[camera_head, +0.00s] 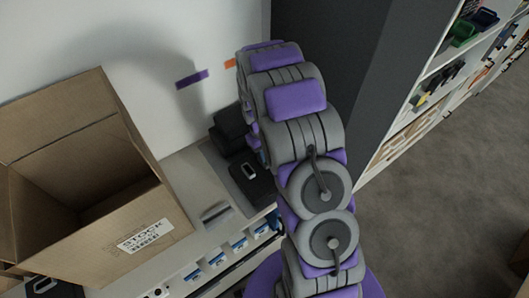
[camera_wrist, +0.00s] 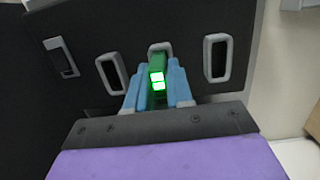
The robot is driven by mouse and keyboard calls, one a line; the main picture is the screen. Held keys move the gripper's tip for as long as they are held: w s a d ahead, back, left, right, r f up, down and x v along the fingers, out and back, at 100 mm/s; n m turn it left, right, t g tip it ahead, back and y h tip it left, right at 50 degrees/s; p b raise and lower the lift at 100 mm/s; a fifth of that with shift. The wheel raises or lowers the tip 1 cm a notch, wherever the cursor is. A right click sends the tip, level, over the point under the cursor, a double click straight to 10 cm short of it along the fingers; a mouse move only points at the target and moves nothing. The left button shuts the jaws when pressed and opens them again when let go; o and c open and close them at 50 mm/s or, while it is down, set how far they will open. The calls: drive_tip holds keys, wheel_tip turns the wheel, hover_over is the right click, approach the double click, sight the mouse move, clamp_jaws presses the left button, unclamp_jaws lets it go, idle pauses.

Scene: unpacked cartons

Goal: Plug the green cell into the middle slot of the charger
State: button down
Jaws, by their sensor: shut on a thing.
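In the wrist view my gripper (camera_wrist: 157,72) has its two blue fingers shut on the green cell (camera_wrist: 157,88), which has bright lit green squares on its end. The cell lies in front of the middle slot (camera_wrist: 160,47) of the dark charger (camera_wrist: 185,25), and only the slot's pale upper rim shows. I cannot tell how far the cell is inside it. The left slot (camera_wrist: 111,73) and right slot (camera_wrist: 217,58) are pale-rimmed and look empty. In the head view the charger (camera_head: 247,187) is partly covered by my arm, and the gripper and cell are hidden.
An open cardboard carton (camera_head: 150,215) stands left of the charger on the pale counter (camera_head: 195,180). Blue-and-white fittings (camera_head: 239,244) line the counter's front. A dark panel (camera_head: 345,60) rises behind my arm at right. Shelves (camera_head: 430,75) with small items stand beyond it.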

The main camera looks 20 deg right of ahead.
drive_tip(key=c, duration=0.9)
unclamp_jaws()
wheel_tip(320, 180, up, 17)
drive_tip(key=w+a, duration=0.1)
drive_tip(key=w, duration=0.2)
drive_tip(key=s+a+r+m+b, duration=0.1)
drive_tip(key=s+a+r, duration=0.15)
drive_tip(key=s, duration=0.65)
drive_tip(key=s+a+r+b, duration=0.2)
drive_tip(key=s+a, duration=0.1)
drive_tip(key=s, duration=0.5)
drive_tip(key=shift+m+y, duration=0.3)
drive_tip(key=shift+m, duration=0.3)
drive_tip(key=s+a+f+b, duration=0.1)
drive_tip(key=s, duration=0.5)
drive_tip(key=s+a+f+b, duration=0.1)
drive_tip(key=s, duration=0.5)
drive_tip(key=s+a+f+b, duration=0.1)
drive_tip(key=s+a, duration=0.1)
drive_tip(key=s, duration=0.5)
drive_tip(key=shift+f, duration=0.1)
